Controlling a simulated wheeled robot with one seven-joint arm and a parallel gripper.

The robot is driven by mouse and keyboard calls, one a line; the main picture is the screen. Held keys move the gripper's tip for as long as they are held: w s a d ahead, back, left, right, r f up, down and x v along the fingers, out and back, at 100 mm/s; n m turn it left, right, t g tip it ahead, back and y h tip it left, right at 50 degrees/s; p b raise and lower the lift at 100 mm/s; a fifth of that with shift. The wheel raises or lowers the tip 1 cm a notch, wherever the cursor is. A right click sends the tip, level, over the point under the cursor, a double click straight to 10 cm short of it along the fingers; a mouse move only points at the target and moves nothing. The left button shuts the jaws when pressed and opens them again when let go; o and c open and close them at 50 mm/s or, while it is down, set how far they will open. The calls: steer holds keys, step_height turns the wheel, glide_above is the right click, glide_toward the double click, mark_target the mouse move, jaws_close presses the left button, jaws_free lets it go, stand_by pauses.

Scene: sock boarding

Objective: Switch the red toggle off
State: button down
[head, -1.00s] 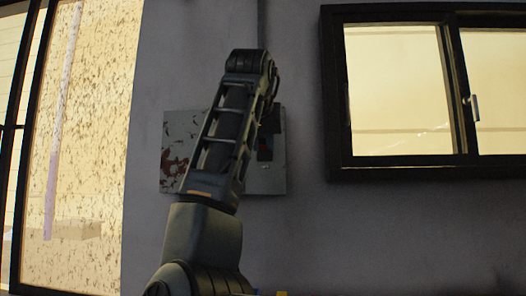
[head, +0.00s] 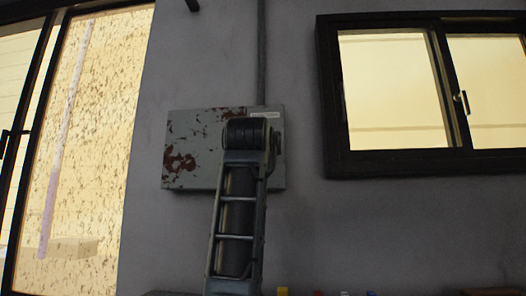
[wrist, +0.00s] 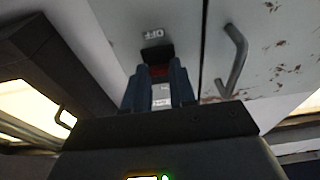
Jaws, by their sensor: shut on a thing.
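In the wrist view, the red toggle (wrist: 159,70) shows as a small red patch between the two dark fingers of my gripper (wrist: 160,84), which is shut on it. A black part sits just above the red patch. A white label (wrist: 153,33), appearing to read OFF upside down, lies above it, and another small pale label (wrist: 161,97) shows lower, between the fingers. In the head view, my arm covers the right part of the grey, rust-stained box (head: 195,125), and hides the toggle and my gripper.
A bent grey handle (wrist: 236,62) stands out from the box front beside my gripper in the wrist view. A dark-framed window (head: 398,90) is right of the box. A conduit (head: 261,60) runs up the wall. Small coloured things line the bottom edge.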

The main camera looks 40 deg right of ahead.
stand_by(0.4)
steer(key=c, duration=0.9)
jaws_free()
steer(key=shift+f, duration=0.1)
steer(key=shift+b+v, duration=0.6)
steer(key=shift+v, duration=3.35)
steer(key=shift+f, duration=0.1)
